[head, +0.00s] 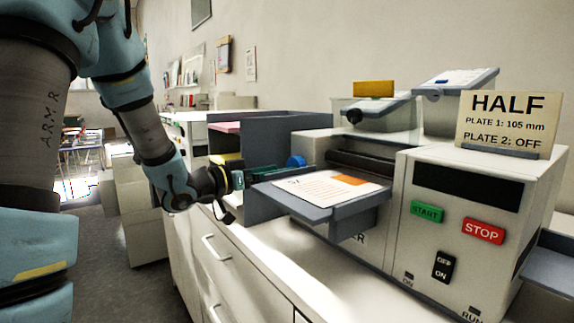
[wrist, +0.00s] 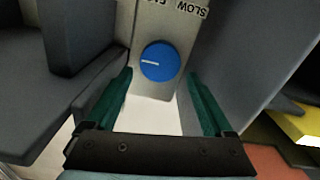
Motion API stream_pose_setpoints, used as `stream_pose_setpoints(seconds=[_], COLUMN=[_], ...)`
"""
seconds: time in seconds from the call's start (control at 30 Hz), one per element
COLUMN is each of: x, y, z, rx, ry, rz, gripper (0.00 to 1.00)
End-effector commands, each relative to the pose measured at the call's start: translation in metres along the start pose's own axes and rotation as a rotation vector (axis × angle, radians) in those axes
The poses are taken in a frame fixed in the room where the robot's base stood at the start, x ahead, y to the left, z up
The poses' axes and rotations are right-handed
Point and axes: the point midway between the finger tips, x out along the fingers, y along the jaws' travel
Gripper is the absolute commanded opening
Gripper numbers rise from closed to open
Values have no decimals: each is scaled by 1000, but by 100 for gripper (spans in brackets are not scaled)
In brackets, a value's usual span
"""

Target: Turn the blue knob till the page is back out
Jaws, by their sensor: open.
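The blue knob (wrist: 160,62) is round with a white pointer line, mounted on a light grey panel of the machine. It also shows in the head view (head: 296,161) at the machine's left side. My gripper (wrist: 160,95) is open, its two green fingers to either side and short of the knob, not visibly touching it. In the head view my gripper (head: 238,180) is beside the left end of the grey tray. A white page (head: 325,188) with printed lines and an orange patch lies on the grey tray (head: 330,212) in front of the rollers.
The machine front has a green START button (head: 427,211), a red STOP button (head: 483,231) and a black switch (head: 442,266). A HALF sign (head: 507,120) stands on top. In the wrist view, grey walls flank the knob on both sides, leaving a narrow gap.

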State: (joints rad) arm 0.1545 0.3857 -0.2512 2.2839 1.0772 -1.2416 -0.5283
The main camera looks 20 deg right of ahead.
Motion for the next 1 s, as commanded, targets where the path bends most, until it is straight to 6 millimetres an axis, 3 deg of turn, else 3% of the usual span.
stream_pose_setpoints(seconds=[0.23, 0.6, 1.0], x=[31, 36, 36], y=[1, 0, 0], z=[-1, 0, 0], rx=[-1, 0, 0], ry=[0, 0, 0], rz=[1, -2, -1], gripper=[86, 86, 43])
